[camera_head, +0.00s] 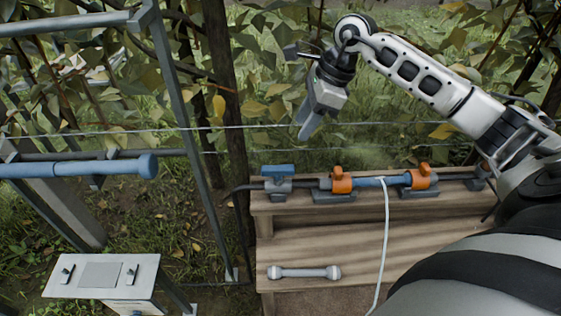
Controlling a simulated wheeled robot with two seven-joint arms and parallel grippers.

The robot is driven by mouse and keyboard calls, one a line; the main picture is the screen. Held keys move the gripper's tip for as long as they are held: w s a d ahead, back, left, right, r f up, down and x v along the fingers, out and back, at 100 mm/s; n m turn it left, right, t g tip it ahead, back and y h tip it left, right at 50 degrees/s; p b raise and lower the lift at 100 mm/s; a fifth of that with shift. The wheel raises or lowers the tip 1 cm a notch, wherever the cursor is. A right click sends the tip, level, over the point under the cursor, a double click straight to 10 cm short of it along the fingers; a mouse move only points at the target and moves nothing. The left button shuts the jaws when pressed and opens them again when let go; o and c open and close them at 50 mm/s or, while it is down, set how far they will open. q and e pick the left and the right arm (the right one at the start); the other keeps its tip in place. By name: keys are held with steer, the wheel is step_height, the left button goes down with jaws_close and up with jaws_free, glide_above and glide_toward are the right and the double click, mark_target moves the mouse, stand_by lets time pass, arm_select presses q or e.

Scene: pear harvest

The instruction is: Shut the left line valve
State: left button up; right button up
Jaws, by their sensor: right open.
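The left line valve (278,183) sits at the left end of the pipe line on the wooden bench. Its blue handle (278,170) lies roughly along the line. My right gripper (306,128) hangs above and a little right of this valve, apart from it. Its fingers point down and left, open, with nothing between them. My left gripper is not in view.
Two orange-topped clamps (341,180) (420,177) flank a blue pipe piece (378,182) on the wooden bench (330,243). Pale mist hangs behind it. A grey pipe piece (303,272) lies on the lower board. A white hose (384,240) hangs in front. A metal frame (181,110) stands left.

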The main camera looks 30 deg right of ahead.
mark_target(278, 167)
steer(key=p+x, duration=0.1)
steer(key=x, duration=1.2)
steer(key=shift+a+f, duration=0.15)
steer(key=shift+f, duration=0.1)
steer(key=shift+c, duration=0.3)
jaws_close()
